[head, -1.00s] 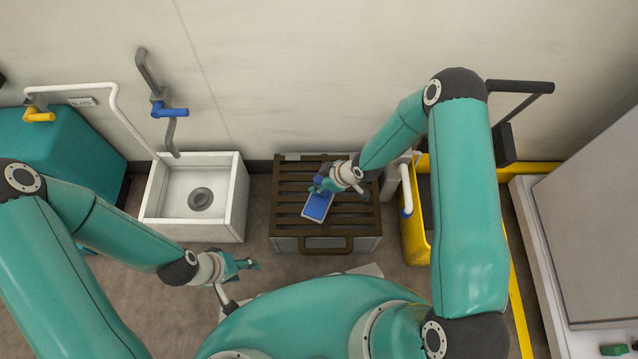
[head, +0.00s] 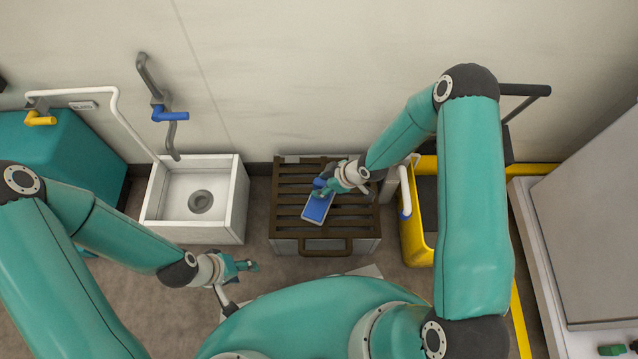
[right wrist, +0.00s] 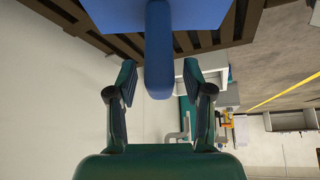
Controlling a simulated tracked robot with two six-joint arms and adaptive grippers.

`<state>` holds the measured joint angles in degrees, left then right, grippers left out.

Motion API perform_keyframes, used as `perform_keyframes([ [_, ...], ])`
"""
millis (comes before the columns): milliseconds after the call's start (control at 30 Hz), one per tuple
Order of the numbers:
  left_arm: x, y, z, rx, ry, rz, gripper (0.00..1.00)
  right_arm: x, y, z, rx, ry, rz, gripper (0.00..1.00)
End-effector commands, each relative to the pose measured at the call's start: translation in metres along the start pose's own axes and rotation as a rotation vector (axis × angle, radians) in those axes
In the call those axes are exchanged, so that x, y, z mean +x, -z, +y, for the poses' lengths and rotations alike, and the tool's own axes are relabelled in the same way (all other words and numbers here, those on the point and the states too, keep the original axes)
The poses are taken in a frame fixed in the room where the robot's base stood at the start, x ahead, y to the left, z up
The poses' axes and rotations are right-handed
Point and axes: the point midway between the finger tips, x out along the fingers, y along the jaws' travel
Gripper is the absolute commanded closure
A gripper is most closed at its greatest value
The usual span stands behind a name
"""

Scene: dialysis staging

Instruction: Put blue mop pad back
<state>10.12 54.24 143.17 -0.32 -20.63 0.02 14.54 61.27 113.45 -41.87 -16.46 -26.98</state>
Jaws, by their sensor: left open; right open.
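The blue mop pad (head: 318,209) lies on the brown slatted rack (head: 326,244). In the right wrist view the pad (right wrist: 200,14) is at the top, and its rounded blue handle (right wrist: 158,50) points down between my fingertips. My right gripper (head: 321,190) is at the far end of the pad. In the right wrist view its fingers (right wrist: 160,85) are spread, with a gap on each side of the handle. My left gripper (head: 250,265) is open and empty over the floor, left of the rack.
A white sink basin (head: 239,206) stands left of the rack. A yellow mop bucket (head: 416,245) stands close on its right. A teal cabinet (head: 70,140) is at the far left and a white unit (head: 590,220) at the far right. The wall is behind.

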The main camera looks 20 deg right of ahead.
Motion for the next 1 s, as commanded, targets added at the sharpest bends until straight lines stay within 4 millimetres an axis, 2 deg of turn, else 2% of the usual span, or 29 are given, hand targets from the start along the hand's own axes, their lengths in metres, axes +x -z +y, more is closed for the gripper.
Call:
perform_keyframes([
  [33, -0.006, 0.0, 0.002, 0.0, 0.0, 0.0, 0.48, -0.014, 0.002, 0.001, 0.002, -0.003, 0.0, 0.49],
  [300, -0.023, 0.0, 0.008, 0.0, 0.0, 0.0, 0.48, -0.068, 0.002, 0.0, 0.001, -0.001, 0.0, 0.49],
  [400, -0.028, 0.0, 0.01, 0.0, 0.0, 0.0, 0.48, -0.082, 0.002, 0.0, 0.0, -0.001, 0.0, 0.49],
  [567, -0.031, 0.0, 0.011, 0.0, 0.0, 0.0, 0.48, -0.092, 0.001, -0.005, 0.028, 0.006, -0.004, 0.49],
  [667, -0.031, 0.0, 0.011, 0.0, 0.0, 0.0, 0.48, -0.091, -0.001, -0.024, 0.146, 0.027, -0.019, 0.49],
  [833, -0.031, 0.0, 0.011, 0.0, 0.0, 0.0, 0.48, -0.089, -0.014, -0.081, 0.546, 0.063, -0.11, 0.49],
  [1000, -0.031, 0.0, 0.011, 0.0, 0.0, 0.0, 0.48, -0.098, -0.037, -0.134, 0.928, 0.042, -0.248, 0.49],
])
